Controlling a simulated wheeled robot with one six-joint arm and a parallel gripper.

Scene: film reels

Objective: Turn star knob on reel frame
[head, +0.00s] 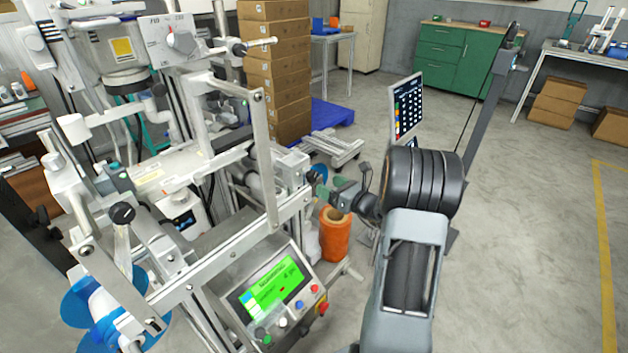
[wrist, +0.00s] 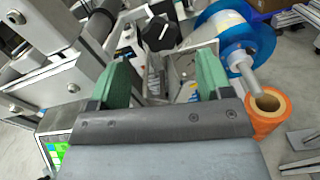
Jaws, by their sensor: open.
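The black star knob (wrist: 158,33) shows in the wrist view, at the top centre beyond my fingertips. It lies between the lines of the two fingers and appears apart from them. I cannot make it out in the head view, where my gripper and the machine frame cover that area. My gripper (wrist: 163,62) is open and empty, its green fingers wide apart. In the head view my gripper (head: 317,182) is at the right side of the metal reel frame (head: 265,165). A blue reel with a pale roll (wrist: 232,35) is just right of the knob in the wrist view.
An orange roll (head: 335,235) stands below my gripper; it also shows at right in the wrist view (wrist: 265,122). A control panel with a green screen (head: 275,290) is at the machine's front. Metal bars flank the left finger. Open floor (head: 530,230) lies to the right.

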